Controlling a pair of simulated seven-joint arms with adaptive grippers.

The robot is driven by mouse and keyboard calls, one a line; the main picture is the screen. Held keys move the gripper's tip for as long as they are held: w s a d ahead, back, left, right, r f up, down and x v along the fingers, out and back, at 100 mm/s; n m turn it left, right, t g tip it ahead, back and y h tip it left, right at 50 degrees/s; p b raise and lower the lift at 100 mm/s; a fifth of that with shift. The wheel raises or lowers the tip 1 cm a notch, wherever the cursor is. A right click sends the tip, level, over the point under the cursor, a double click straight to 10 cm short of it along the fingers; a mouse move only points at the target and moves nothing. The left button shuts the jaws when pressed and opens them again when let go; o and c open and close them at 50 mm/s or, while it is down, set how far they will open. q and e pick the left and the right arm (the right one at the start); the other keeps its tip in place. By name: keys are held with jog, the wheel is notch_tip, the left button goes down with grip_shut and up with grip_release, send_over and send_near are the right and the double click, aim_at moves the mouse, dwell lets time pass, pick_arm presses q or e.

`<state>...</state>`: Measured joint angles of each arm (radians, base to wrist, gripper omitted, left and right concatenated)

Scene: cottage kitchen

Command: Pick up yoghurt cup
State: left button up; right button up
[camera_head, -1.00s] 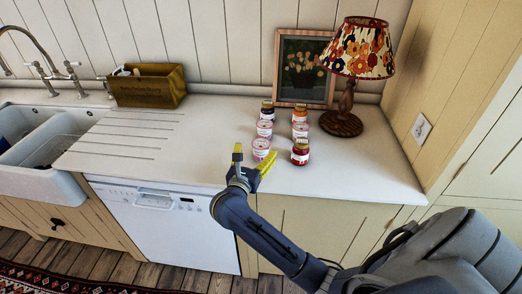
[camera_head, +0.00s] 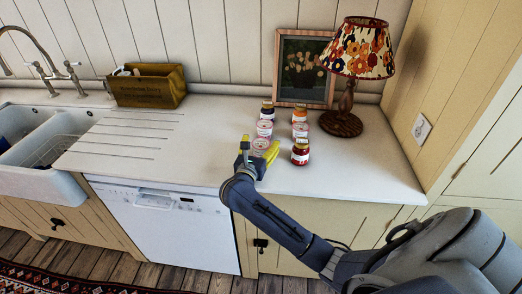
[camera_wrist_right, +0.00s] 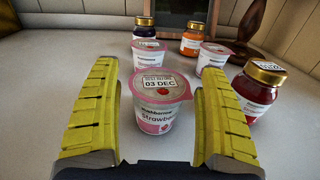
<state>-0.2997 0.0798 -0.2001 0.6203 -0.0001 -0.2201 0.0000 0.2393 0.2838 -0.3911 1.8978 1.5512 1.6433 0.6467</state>
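The nearest yoghurt cup (camera_wrist_right: 158,98), white and pink with a strawberry label and a foil lid dated 03 DEC, stands upright on the counter. It also shows in the head view (camera_head: 260,145), partly hidden by my gripper. My right gripper (camera_wrist_right: 158,108) is open with its yellow fingers on either side of the cup, apart from it by a gap on each side. The gripper also shows in the head view (camera_head: 260,147). Two more yoghurt cups stand behind, one at centre (camera_wrist_right: 147,59) and one at right (camera_wrist_right: 212,58). My left gripper is not in view.
A red jam jar (camera_wrist_right: 256,88) with a gold lid stands close to the right finger. A dark jar (camera_wrist_right: 145,29) and an orange jar (camera_wrist_right: 193,40) stand at the back. A lamp (camera_head: 343,122) and picture frame (camera_head: 303,103) are behind. The counter left of the group is clear.

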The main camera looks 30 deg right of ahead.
jog(key=c, duration=1.2)
jog(key=shift+r, duration=0.15)
